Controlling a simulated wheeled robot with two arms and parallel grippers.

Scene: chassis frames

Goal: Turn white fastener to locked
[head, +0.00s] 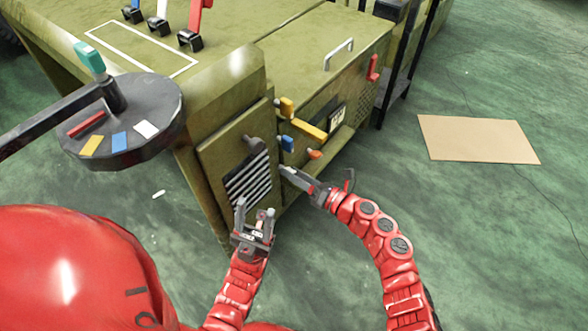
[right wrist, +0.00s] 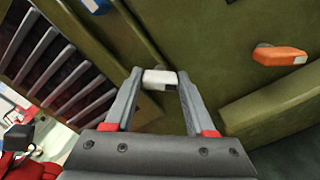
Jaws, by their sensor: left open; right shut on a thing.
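The white fastener (right wrist: 160,79) is a small white block on the olive chassis panel. In the right wrist view it sits between my right gripper's fingertips (right wrist: 158,84), which are shut on it. My left gripper (head: 255,206) is open and empty, in front of the vent grille (head: 248,178) and apart from the panel.
An orange fastener (right wrist: 280,55) and a blue one (right wrist: 97,5) are nearby on the panel. Yellow handles (head: 309,129) stick out above. A round dial (head: 150,105) with coloured marks stands at left. A cardboard sheet (head: 478,138) lies on the clear green floor at right.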

